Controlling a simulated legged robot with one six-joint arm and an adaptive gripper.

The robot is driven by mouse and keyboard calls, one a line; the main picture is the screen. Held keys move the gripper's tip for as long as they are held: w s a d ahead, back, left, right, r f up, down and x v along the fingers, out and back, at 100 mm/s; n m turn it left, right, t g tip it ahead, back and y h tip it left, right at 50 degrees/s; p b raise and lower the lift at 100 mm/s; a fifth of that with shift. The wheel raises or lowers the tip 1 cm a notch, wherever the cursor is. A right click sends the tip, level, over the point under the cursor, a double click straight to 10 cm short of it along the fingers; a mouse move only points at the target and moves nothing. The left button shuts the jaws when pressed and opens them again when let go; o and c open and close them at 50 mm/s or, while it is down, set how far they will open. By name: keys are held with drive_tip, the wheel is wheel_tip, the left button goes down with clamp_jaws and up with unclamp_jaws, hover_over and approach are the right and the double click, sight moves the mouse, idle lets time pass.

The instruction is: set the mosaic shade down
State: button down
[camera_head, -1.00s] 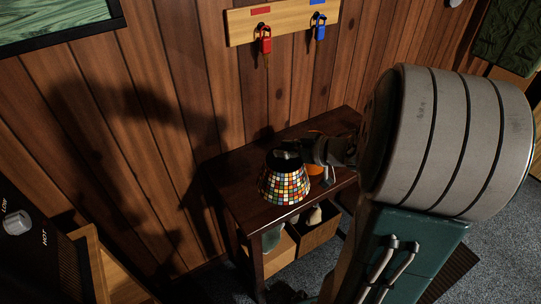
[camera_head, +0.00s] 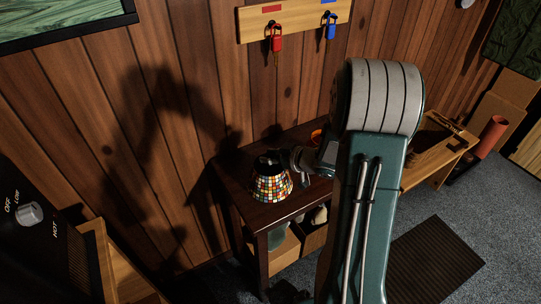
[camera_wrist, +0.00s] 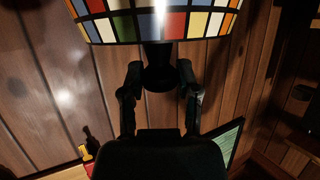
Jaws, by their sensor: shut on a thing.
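The mosaic shade (camera_head: 271,186) is a flared cone of coloured tiles with a dark top. It appears upright over the left part of the dark wooden table (camera_head: 236,184); I cannot tell whether its rim touches the top. My gripper (camera_head: 283,162) comes in from the right at the shade's dark top. In the wrist view, the fingers of my gripper (camera_wrist: 158,72) close from both sides on a dark neck, with the tiled band of the shade (camera_wrist: 155,24) beyond. The shade's far side is hidden.
An orange object (camera_head: 316,136) sits at the table's back, partly behind my arm. Bins (camera_head: 284,249) stand on the shelf below. A red padlock (camera_head: 276,42) and a blue one (camera_head: 330,30) hang on the wall. A heater-like panel (camera_head: 40,235) is at lower left.

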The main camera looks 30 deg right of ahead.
drive_tip(key=shift+a, duration=0.35)
drive_tip(key=shift+c, duration=1.9)
unclamp_jaws()
drive_tip(key=shift+d, duration=0.2)
drive_tip(key=shift+o, duration=0.2)
drive_tip(key=shift+d+f, duration=0.1)
drive_tip(key=shift+d, duration=0.3)
drive_tip(key=shift+a, duration=0.25)
drive_tip(key=shift+s+d+r, duration=0.1)
drive_tip(key=shift+s+r, duration=0.15)
drive_tip(key=v, duration=1.1)
drive_tip(key=w+r+m+h, duration=0.2)
drive_tip(key=w+r+h, duration=0.2)
drive_tip(key=r+h, duration=0.35)
drive_tip(key=s+a+r+m+h, duration=0.3)
drive_tip(key=a+r+h, duration=0.1)
drive_tip(key=r, duration=0.2)
drive_tip(key=s+a+g+y, duration=0.5)
drive_tip(key=s+a+g, duration=0.1)
drive_tip(key=s+a, duration=1)
drive_tip(key=shift+s+f+m, duration=0.25)
drive_tip(key=shift+f+m, duration=0.1)
drive_tip(key=shift+m, duration=0.05)
